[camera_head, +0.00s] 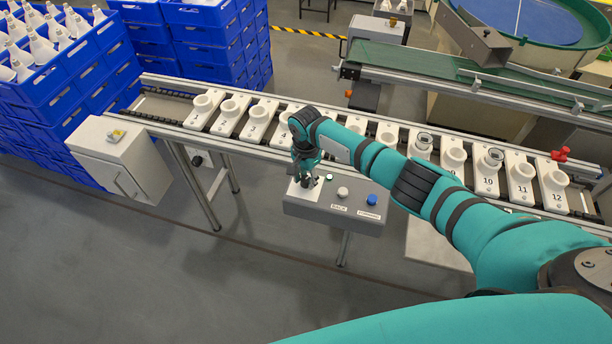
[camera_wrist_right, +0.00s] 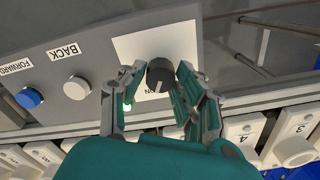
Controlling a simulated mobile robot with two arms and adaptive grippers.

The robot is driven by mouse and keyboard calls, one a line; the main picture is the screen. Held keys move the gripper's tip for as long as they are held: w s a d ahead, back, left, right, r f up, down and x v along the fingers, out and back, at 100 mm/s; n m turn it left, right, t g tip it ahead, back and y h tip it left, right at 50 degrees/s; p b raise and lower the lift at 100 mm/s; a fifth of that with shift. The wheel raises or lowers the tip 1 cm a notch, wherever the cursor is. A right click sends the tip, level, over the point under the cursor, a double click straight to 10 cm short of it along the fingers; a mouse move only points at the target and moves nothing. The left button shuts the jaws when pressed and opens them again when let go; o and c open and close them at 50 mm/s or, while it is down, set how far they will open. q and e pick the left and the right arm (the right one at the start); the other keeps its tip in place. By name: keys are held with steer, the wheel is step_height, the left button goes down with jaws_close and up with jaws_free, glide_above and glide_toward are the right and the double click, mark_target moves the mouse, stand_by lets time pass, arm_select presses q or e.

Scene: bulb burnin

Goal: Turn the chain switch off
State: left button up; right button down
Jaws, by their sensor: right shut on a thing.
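The chain switch is a dark round knob (camera_wrist_right: 160,72) on a white plate (camera_wrist_right: 125,47) at one end of the grey control box (camera_head: 330,212). A pale mark on the knob points toward a partly covered label ending in "ON". My right gripper (camera_head: 305,181) reaches down over this end of the box and hides most of the knob in the head view. In the right wrist view its two fingers stand on either side of the knob, shut on it. My left gripper is not in view.
A white BACK button (camera_head: 343,192) and a blue FORWARD button (camera_head: 373,200) sit on the same box. Behind it runs a conveyor of numbered white socket holders (camera_head: 231,116). Blue crates (camera_head: 212,50) stand at the back left, and a grey cabinet (camera_head: 125,158) stands left.

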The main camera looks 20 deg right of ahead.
steer(key=shift+r+n+p, duration=0.1)
steer(key=shift+n+p, duration=0.2)
steer(key=shift+n, duration=0.6)
steer(key=n, duration=0.3)
steer(key=shift+n+p, duration=0.3)
steer(key=shift+p, duration=0.05)
steer(key=n, duration=0.3)
steer(key=shift+n, duration=2)
steer(key=shift+p, duration=0.3)
steer(key=c, duration=0.9)
jaws_free()
steer(key=shift+w, duration=0.1)
steer(key=shift+c, duration=0.2)
